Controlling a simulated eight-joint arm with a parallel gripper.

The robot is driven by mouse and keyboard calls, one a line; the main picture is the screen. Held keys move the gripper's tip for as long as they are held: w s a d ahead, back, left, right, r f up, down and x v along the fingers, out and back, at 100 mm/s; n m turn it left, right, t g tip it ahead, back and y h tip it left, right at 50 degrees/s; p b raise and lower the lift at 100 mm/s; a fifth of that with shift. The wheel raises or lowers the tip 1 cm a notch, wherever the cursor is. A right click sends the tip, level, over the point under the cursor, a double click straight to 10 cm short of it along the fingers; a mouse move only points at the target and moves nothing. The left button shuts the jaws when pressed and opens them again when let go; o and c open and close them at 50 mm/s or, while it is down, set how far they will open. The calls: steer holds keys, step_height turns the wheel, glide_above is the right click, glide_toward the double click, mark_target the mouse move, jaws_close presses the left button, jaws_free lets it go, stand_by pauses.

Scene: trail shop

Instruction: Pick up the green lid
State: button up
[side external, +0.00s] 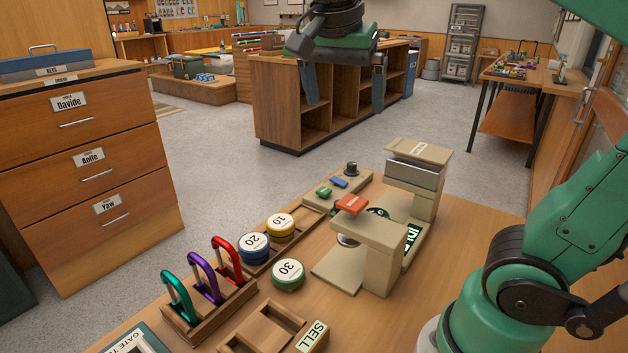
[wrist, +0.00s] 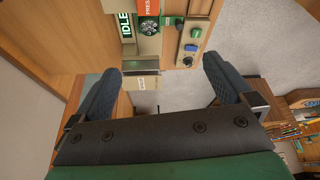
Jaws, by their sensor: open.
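The green lid (side external: 288,274) is a round disc with a white top marked 30. It lies on the wooden table, in front of the press machine and right of the carabiner rack, in the side external view. My gripper (side external: 345,94) is high above and behind the machines, well away from the lid, with its two fingers spread and nothing between them. In the wrist view my gripper (wrist: 158,80) also shows open and empty. The green lid does not show in the wrist view.
A blue disc marked 20 (side external: 254,248) and a yellow disc marked 10 (side external: 280,226) sit close behind the lid. A rack (side external: 212,312) holds three carabiners. The beige press (side external: 368,250) stands to the right. An empty wooden tray (side external: 252,345) lies in front.

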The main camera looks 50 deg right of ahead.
steer(key=a+f+n+t+y, duration=0.2)
steer(key=f+n+t, duration=0.1)
steer(key=f+n, duration=0.5)
steer(key=w+a+f+n+t+y, duration=0.1)
steer(key=a+f+n+t+y, duration=0.1)
steer(key=f+n, duration=0.5)
steer(key=shift+w+a+f+n+t, duration=0.3)
steer(key=shift+a+f+n+t, duration=0.15)
steer(key=shift+a+t, duration=0.25)
steer(key=m+g, duration=0.2)
steer(key=g, duration=0.3)
glide_above(288, 270)
steer(key=f, duration=0.5)
steer(key=shift+s+f, duration=0.4)
steer(key=shift+f+g, duration=0.4)
steer(key=shift+f, duration=0.35)
steer(key=shift+w+f, duration=0.2)
steer(key=shift+f, duration=1.05)
steer(key=shift+w+f, duration=0.15)
steer(key=shift+f, duration=1.1)
